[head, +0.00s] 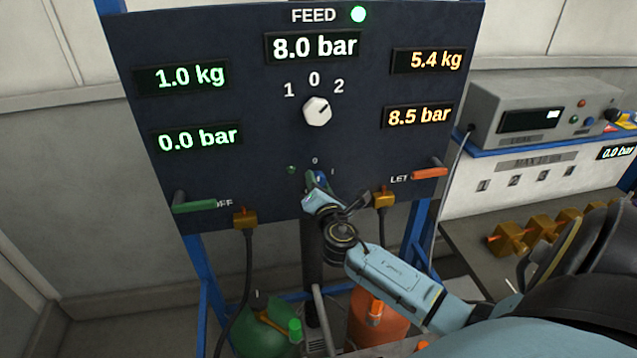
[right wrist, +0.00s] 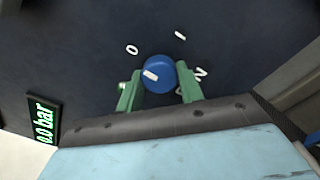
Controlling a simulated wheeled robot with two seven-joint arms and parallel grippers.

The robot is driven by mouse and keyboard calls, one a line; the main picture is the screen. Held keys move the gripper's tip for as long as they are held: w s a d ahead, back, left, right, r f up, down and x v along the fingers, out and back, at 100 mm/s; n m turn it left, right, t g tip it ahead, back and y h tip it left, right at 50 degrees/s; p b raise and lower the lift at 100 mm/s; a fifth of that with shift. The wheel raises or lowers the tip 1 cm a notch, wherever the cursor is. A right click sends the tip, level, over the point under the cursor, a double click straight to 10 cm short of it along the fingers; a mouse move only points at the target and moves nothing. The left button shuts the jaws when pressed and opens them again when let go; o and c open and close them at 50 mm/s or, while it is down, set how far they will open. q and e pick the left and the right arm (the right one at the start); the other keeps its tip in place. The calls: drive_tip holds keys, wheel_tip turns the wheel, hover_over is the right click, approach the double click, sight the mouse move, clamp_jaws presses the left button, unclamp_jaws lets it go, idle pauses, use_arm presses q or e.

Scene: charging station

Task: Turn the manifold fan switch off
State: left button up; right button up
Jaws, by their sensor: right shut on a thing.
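The small blue switch knob (head: 322,176) sits low in the middle of the dark panel, with a 0 above it and a further mark to its right. In the right wrist view the round blue knob (right wrist: 160,74) has a white pointer bar on its left part, and a 0 and other white marks stand around it. My right gripper (head: 316,181) is at the knob; its green fingers (right wrist: 160,88) are shut on the knob, one on each side. In the head view the gripper hides part of the knob. My left gripper is not in view.
A white selector knob (head: 317,111) is above, below the FEED display (head: 313,46). A green handle (head: 194,207) and an orange handle (head: 429,173) project at the panel's sides. A small green lamp (head: 291,169) is left of the switch. Brass fittings with hoses hang below.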

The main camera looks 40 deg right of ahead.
idle(0.3)
drive_tip(key=o, duration=1)
drive_tip(key=b+v, duration=0.1)
drive_tip(key=v, duration=1.2)
drive_tip(key=shift+s+b, duration=0.2)
drive_tip(key=shift+b, duration=0.2)
drive_tip(key=shift+a, duration=0.1)
